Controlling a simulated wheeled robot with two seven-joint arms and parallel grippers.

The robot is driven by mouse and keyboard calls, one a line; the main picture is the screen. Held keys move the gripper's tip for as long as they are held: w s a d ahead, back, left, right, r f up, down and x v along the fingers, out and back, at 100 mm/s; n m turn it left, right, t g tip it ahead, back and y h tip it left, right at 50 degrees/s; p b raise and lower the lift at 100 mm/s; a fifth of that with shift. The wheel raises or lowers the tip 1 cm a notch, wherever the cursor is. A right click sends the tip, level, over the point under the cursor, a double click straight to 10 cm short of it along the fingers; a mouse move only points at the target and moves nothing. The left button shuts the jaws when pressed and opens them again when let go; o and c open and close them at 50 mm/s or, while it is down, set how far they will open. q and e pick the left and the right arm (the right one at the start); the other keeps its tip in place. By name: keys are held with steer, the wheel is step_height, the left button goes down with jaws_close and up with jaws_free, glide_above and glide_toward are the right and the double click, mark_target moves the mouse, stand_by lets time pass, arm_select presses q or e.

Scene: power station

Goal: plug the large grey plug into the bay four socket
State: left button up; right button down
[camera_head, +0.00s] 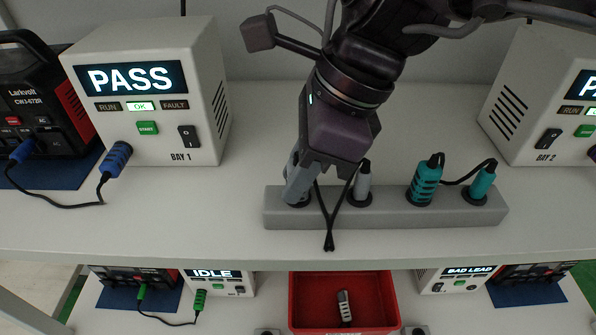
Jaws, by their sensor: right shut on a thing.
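The large grey plug (297,187) stands in the left hole of a grey holder strip (385,215) on the upper shelf. My right gripper (308,178) reaches down from above and is shut on it, hiding much of its body. A smaller grey plug (362,186) stands in the hole to its right. A dark cord hangs in a loop in front of the strip, below the gripper. The bay four socket cannot be made out, since the lower boxes' bay labels are not legible. My left gripper is not in view.
Two teal plugs (424,184) stand in the strip's right half. The bay 1 box (150,85) reads PASS; the bay 2 box (550,95) is at right. Below are an IDLE box (215,280), a BAD LEAD box (455,281) and a red bin (297,300) holding a grey plug.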

step_height(320, 180, up, 10)
steer(key=shift+f, duration=0.1)
stand_by(0.4)
steer(key=shift+s, duration=0.1)
